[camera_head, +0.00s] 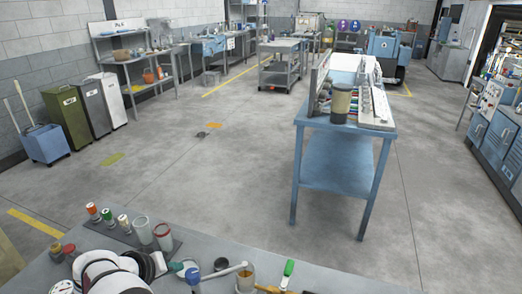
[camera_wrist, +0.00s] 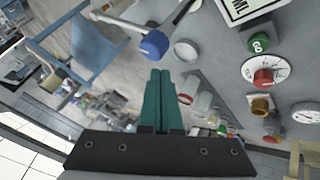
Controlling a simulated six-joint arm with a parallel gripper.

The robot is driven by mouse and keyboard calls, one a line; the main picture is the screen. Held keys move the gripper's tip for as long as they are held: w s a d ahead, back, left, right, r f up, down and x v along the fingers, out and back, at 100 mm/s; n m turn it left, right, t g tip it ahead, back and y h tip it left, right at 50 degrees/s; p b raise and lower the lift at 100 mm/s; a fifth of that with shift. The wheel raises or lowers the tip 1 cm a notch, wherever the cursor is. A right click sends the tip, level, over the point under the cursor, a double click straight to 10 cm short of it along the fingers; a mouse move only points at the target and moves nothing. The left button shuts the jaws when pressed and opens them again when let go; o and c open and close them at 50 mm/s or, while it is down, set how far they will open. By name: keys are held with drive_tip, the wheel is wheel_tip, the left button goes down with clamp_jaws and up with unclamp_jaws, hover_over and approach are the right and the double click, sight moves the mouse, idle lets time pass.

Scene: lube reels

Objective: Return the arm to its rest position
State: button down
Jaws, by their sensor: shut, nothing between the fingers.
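My gripper (camera_wrist: 160,78) shows in the wrist view as two teal fingers pressed together, shut and empty. In the head view my white arm (camera_head: 102,272) is folded low at the bottom left, over the near bench.
A blue table (camera_head: 338,165) stands beyond. Open floor (camera_head: 220,170) lies between.

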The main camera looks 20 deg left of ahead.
drive_tip(key=w+d+r+m+g, duration=0.15)
drive_tip(key=d+r, duration=0.25)
drive_tip(key=d, duration=0.4)
drive_tip(key=w+d+r+m, duration=0.3)
drive_tip(key=d+r, duration=0.1)
drive_tip(key=d, duration=0.4)
drive_tip(key=s+d+r+m, duration=0.2)
drive_tip(key=s+d, duration=0.1)
drive_tip(key=d, duration=0.5)
drive_tip(key=s+d+r+m, duration=0.2)
drive_tip(key=d+r+m, duration=0.1)
drive_tip(key=d, duration=0.6)
drive_tip(key=s+d+m+y, duration=0.2)
drive_tip(key=s+d+m, duration=0.1)
drive_tip(key=s+d, duration=0.35)
drive_tip(key=s+f+m+g, duration=0.1)
drive_tip(key=s+f+g, duration=0.5)
drive_tip(key=s+f, duration=0.2)
drive_tip(key=s, duration=0.2)
drive_tip(key=shift+s+a+m+h, duration=0.25)
drive_tip(key=shift+s+m+h, duration=0.05)
drive_tip(key=shift+s+m, duration=0.05)
drive_tip(key=shift+g, duration=0.25)
